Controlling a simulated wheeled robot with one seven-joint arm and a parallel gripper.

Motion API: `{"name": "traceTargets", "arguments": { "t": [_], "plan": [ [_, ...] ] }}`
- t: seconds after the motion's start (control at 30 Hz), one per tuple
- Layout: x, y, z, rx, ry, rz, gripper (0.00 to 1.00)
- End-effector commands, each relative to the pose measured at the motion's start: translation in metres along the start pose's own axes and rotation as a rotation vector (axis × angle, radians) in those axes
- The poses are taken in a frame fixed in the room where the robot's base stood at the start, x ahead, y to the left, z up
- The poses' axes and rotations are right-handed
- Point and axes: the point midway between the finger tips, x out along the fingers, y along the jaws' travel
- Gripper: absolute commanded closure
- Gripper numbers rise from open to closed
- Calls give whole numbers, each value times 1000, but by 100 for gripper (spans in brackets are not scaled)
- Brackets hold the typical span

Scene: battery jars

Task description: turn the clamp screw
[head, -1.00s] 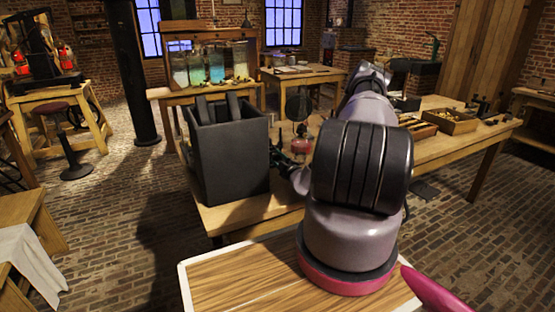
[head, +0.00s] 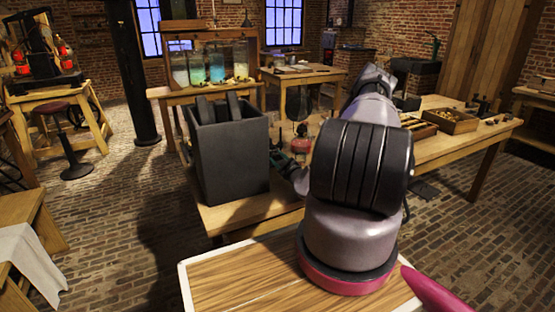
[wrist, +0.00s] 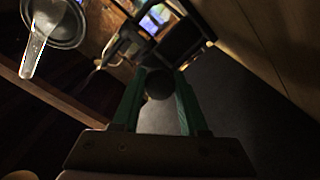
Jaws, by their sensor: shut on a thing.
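A dark round knob, which looks like the clamp screw's head (wrist: 158,84), sits between the green fingers of my gripper (wrist: 160,92) in the wrist view. The gripper is shut on it. In the head view my gripper (head: 279,160) is at the right side of a tall dark grey jar (head: 232,160) with dark plates standing up from its top. My arm hides part of the table there. The knob and the rest of the clamp cannot be made out in the head view.
The jar stands near the left end of a wooden table (head: 450,146). A small red item (head: 302,145) is just beyond my gripper. A wooden box of small parts (head: 452,121) lies at the right. Glass jars (head: 216,64) stand on a bench behind.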

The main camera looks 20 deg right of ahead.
Motion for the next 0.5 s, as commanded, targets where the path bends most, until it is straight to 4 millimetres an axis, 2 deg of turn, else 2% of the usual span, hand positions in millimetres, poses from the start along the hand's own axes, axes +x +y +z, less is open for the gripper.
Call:
{"name": "traceTargets", "arguments": {
  "t": [0.17, 0.2, 0.27, 0.5],
  "plan": [
    [-2, -2, 2, 0, -4, -5, 100],
    [-2, -2, 2, 0, -4, -5, 50],
    [-2, -2, 2, 0, -4, -4, 27],
    [-1, -1, 1, -1, -2, -2, 27]
  ]
}}
